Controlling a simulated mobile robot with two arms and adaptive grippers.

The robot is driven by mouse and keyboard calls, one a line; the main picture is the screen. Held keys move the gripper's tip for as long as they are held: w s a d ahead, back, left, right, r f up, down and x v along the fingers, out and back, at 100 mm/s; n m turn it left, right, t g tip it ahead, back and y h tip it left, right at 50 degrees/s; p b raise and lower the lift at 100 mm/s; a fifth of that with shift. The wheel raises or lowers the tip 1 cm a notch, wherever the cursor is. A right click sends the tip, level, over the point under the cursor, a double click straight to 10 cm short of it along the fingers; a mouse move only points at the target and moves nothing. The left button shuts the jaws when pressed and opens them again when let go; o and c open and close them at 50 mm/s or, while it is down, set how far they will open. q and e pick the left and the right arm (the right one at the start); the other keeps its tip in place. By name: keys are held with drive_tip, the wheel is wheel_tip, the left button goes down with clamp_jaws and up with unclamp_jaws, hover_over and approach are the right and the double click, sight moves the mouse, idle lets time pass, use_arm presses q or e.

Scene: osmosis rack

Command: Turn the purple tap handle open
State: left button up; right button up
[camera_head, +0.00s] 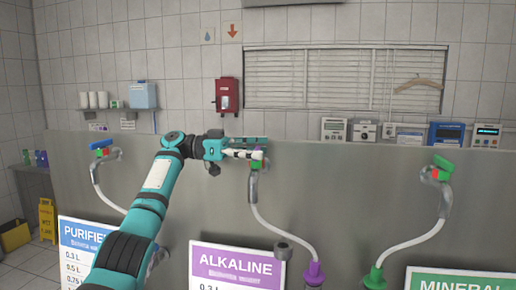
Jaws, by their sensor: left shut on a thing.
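The middle tap (255,164), above the purple-headed ALKALINE sign (237,262), has its purple handle (258,154) mostly hidden by my left gripper. My left gripper (262,153) reaches in from the left at the top of the steel panel. Its fingers are shut around the purple handle, with a green bit showing beside them. A pale hose runs from this tap down to a purple fitting (314,273). How far the handle is turned is hard to tell. My right gripper is not in view.
A blue-handled tap (101,145) stands to the left and a green-handled tap (442,163) to the right. The steel panel (350,190) spans the front. Several small devices (364,131) stand behind it. A yellow floor sign (47,220) is at far left.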

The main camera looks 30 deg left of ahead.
use_arm(q)
drive_tip(key=shift+r+m+g, duration=0.1)
drive_tip(key=shift+m+g, duration=0.5)
drive_tip(key=shift+g, duration=0.3)
drive_tip(key=o, duration=0.9)
drive_tip(key=shift+o, duration=0.5)
drive_tip(key=shift+s, duration=0.15)
